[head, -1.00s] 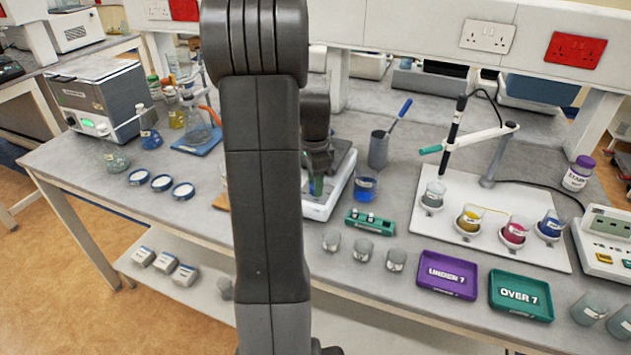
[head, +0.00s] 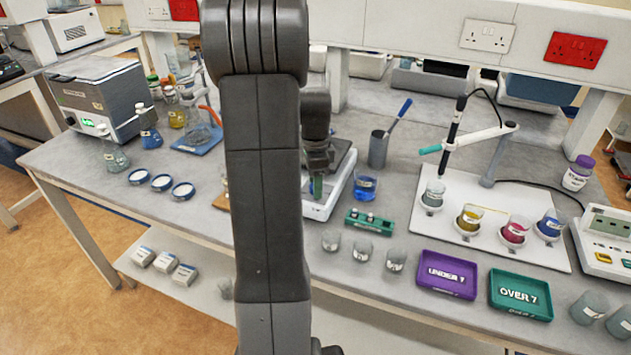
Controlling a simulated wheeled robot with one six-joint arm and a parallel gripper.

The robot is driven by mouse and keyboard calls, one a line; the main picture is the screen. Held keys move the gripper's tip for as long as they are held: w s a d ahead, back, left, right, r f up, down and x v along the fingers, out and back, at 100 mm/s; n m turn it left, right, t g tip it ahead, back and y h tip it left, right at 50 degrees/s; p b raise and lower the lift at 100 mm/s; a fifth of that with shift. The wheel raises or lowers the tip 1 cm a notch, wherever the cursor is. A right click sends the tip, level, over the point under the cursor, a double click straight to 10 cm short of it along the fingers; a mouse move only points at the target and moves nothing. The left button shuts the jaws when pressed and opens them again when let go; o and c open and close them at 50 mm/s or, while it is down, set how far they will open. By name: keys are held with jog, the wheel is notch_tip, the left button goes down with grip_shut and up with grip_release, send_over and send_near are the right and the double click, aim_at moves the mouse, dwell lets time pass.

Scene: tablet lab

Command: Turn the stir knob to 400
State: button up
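The white stirrer (head: 316,211) with a dark top plate stands on the bench just right of my upright arm. My gripper (head: 317,186) points down over the front part of the stirrer, with something green showing at its fingertips. The stir knob cannot be made out; my gripper and arm cover that part of the stirrer. Any scale or reading on it is too small or hidden. I cannot tell whether the fingers are open, shut or touching the knob.
A beaker of blue liquid (head: 365,187) stands close right of the stirrer. A green rack (head: 369,222) and several empty beakers are in front of it. A grey cup (head: 378,150) holds a blue-handled tool. Purple (head: 447,275) and green (head: 520,294) trays lie further right.

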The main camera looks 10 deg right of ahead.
notch_tip(320, 180, up, 14)
jog(key=shift+w+b, duration=0.25)
jog(key=shift+b, duration=0.1)
dwell(0.4)
jog(key=shift+f, duration=0.15)
jog(key=f, duration=1.4)
jog(key=shift+s+p, duration=0.3)
jog(key=shift+p, duration=0.05)
jog(key=shift+r, duration=0.1)
